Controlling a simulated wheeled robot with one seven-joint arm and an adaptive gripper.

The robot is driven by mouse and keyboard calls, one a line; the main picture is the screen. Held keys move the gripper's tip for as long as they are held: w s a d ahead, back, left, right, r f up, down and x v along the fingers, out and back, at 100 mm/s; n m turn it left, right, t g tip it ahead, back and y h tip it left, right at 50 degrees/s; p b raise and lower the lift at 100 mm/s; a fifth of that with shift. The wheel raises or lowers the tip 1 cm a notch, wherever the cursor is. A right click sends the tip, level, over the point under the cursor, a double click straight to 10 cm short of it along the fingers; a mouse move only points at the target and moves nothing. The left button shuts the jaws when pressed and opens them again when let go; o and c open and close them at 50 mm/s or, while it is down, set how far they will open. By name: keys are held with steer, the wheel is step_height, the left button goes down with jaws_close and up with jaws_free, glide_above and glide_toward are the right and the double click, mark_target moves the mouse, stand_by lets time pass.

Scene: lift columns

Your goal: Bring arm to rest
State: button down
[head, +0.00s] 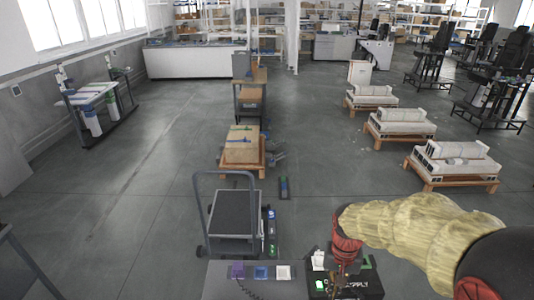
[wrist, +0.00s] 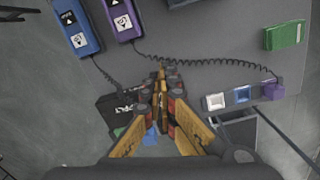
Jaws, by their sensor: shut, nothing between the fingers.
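My arm reaches in from the right of the head view, in a yellow sleeve with red joints. My gripper (head: 343,278) points down over the near edge of a grey table, in front of a black box (head: 372,288) with white lettering. In the wrist view my gripper (wrist: 161,78) is shut, its orange-sided fingers together with nothing between them. The black box (wrist: 113,104) shows partly behind the fingers there. I cannot tell how high the fingertips are above it.
A cart (head: 236,215) stands beyond; open floor (head: 130,220) lies left.

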steer(key=s+r+n+t+b, duration=0.3)
steer(key=s+r+t, duration=0.3)
steer(key=s+r, duration=0.8)
steer(key=shift+s+r+b, duration=0.3)
steer(key=shift+s+b, duration=0.25)
steer(key=shift+b, duration=0.1)
